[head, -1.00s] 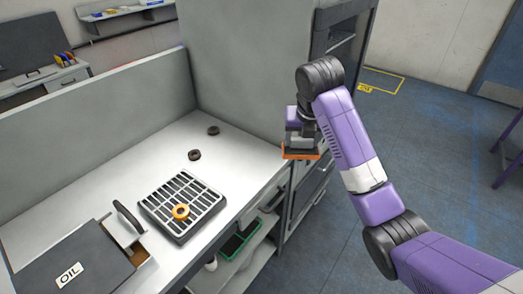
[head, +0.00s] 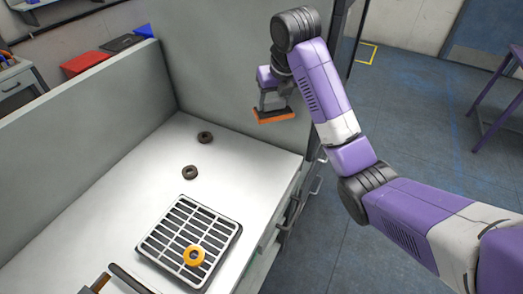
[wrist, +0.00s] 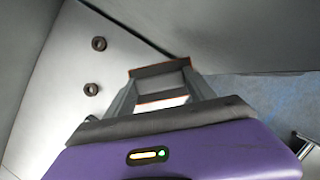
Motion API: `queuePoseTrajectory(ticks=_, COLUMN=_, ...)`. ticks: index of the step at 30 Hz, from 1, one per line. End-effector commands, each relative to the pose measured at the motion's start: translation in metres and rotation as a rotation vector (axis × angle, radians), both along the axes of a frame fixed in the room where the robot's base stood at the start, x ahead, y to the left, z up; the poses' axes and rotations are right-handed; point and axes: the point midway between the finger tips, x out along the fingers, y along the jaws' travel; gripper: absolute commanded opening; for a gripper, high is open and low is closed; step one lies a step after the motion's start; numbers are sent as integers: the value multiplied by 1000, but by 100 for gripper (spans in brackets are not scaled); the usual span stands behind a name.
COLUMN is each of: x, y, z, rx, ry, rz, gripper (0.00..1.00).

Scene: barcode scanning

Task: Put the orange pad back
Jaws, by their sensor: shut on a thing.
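The orange pad (head: 274,116) is a flat piece with a dark grey top and an orange edge. My gripper (head: 275,106) is shut on it and holds it in the air near the back right corner of the white counter, in front of the tall grey panel. In the wrist view the pad (wrist: 160,68) shows between my fingertips (wrist: 158,88), with thin orange lines along its edges. The fingers partly hide it.
The white counter (head: 130,190) holds a slotted grate (head: 165,235) with an orange-yellow ring (head: 194,256) on it. Two dark rings (head: 190,172) (head: 205,137) lie farther back. Red (head: 86,63) and blue (head: 122,42) items sit beyond the grey partition (head: 90,115). Handles project along the counter's right side.

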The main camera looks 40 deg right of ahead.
Motion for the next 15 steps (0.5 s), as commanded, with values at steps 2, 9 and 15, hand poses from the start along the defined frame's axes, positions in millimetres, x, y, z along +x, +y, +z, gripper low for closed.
queuePoseTrajectory(ticks=2, x=0, y=1, z=-11, rx=2, ry=0, rz=1, gripper=25)
queuePoseTrajectory(ticks=9, x=-1, y=2, z=-57, rx=4, ry=5, rz=1, gripper=25)
queuePoseTrajectory(ticks=15, x=-2, y=1, z=-103, rx=4, ry=6, rz=-1, gripper=25)
